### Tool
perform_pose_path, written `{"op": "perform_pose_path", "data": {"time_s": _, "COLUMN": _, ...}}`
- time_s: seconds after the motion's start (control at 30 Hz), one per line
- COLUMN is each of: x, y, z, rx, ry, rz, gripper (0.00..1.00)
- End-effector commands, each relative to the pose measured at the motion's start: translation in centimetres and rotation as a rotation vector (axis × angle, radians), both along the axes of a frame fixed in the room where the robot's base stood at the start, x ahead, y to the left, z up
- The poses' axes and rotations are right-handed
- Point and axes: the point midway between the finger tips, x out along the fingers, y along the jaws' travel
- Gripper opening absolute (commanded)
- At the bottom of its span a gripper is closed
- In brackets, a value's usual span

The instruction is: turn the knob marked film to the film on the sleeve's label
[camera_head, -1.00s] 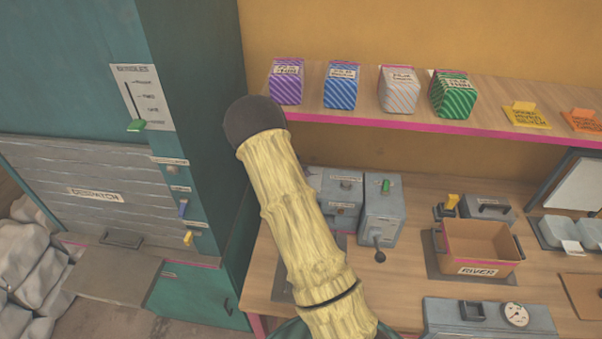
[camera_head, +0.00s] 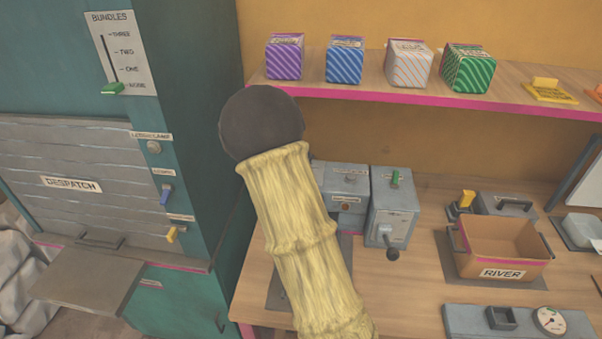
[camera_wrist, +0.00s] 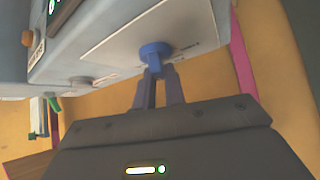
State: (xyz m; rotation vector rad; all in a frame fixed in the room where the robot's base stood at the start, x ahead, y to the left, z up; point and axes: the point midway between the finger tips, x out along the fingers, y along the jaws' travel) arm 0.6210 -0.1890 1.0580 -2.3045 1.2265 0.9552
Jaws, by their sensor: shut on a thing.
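In the wrist view my gripper (camera_wrist: 160,73) is shut on a blue knob (camera_wrist: 155,50). The knob sits on a pale plate (camera_wrist: 120,38) on the face of a grey box (camera_wrist: 75,55). Small markings stand near the knob, too small to read, so I cannot tell its name or setting. In the head view my arm hides the gripper and the knob. I cannot make out a labelled sleeve in either view.
A shelf (camera_head: 390,98) holds several striped packs. On the bench stand grey machines, one with a black ball lever (camera_head: 393,254), and an open box marked RIVER (camera_head: 502,272). At left is a teal cabinet with a despatch shutter (camera_head: 70,150) and a bundles slider (camera_head: 112,88).

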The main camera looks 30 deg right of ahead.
Motion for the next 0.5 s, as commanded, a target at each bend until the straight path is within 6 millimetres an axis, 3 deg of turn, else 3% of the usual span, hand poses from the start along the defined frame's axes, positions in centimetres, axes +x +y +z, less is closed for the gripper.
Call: {"op": "perform_pose_path", "data": {"time_s": 0.5, "x": -0.12, "y": -0.18, "z": 0.20, "rx": 0.001, "ry": -0.004, "rz": 0.364, "gripper": 0.00}}
